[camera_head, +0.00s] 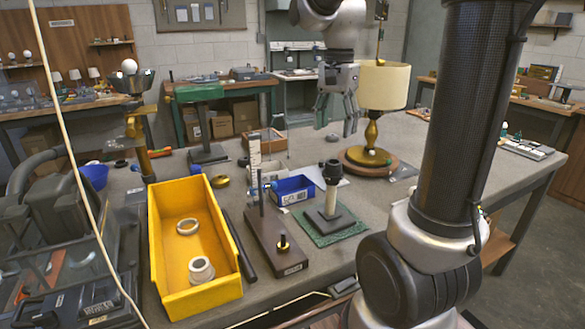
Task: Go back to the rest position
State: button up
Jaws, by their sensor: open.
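My gripper (337,112) hangs in the air above the back middle of the table (405,131), fingers pointing down. It is open and nothing shows between its fingers. It is just left of a lamp with a cream shade (384,85) and a brass base (369,155), which stands upright on a round wooden disc. From this view I cannot tell whether a finger touches the shade. My arm comes in from the right foreground and rises out of the picture.
A yellow bin (234,275) with pale rings stands at the front left. A dark block with posts (275,243), a blue tray (293,188) and a black-topped post on a green mat (330,212) stand mid-table. A bulb stand (130,85) rises at the left.

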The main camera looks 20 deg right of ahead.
jog(key=s+a+n+t, duration=0.1)
jog(key=s+n+t, duration=0.1)
jog(key=s+n, duration=0.4)
jog(key=s+a+f+n+t, duration=0.1)
jog(key=s+n+t, duration=0.1)
jog(key=s+n, duration=0.4)
jog(key=s, duration=0.4)
jog(key=shift+s+a+f+n, duration=0.15)
jog(key=shift+a+f+n, duration=0.1)
jog(key=shift+n, duration=0.15)
